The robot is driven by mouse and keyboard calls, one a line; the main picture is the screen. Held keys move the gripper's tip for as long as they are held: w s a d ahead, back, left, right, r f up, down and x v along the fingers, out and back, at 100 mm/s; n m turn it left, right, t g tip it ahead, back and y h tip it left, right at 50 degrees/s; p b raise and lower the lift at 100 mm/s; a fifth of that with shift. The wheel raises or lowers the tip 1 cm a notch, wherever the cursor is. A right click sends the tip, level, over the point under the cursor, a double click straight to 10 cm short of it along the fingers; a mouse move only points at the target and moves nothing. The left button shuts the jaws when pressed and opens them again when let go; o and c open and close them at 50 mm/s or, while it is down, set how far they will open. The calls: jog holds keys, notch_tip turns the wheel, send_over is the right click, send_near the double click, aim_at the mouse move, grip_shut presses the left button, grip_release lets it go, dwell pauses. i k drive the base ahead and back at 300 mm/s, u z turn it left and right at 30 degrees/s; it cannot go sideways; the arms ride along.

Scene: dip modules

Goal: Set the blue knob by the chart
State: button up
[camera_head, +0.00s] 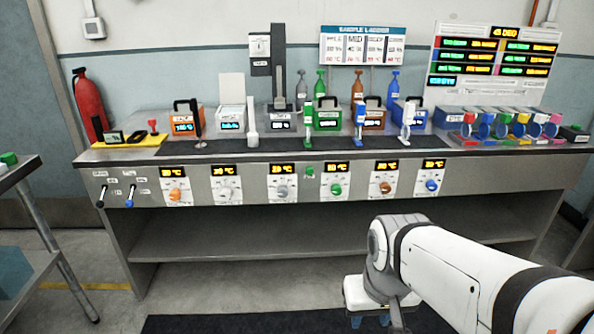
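The blue knob (432,185) is on a white dial plate at the right end of a row of knobs along the bench front. A small lit display (434,164) above it shows a °C value, too small to read surely. A wall board (495,60) at the upper right has coloured lit rows and a heading that looks like "45 DEG". A paper chart (362,45) headed "SAMPLE LADDER" hangs left of it. My gripper (370,321) is low in front of the bench, below and left of the blue knob, apart from it. Its two bluish fingertips look spread and empty.
Orange, white and green knobs (335,190) share the bench front. Two levers (129,196) are at its left end. Boxes with displays, upright handles and coloured cups (483,128) stand on top. The lower shelf (230,238) is bare. A cart (25,172) stands left.

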aim_at(432, 186)
jog(key=z, duration=0.45)
jog(key=i, duration=1.65)
jog(key=z, duration=0.2)
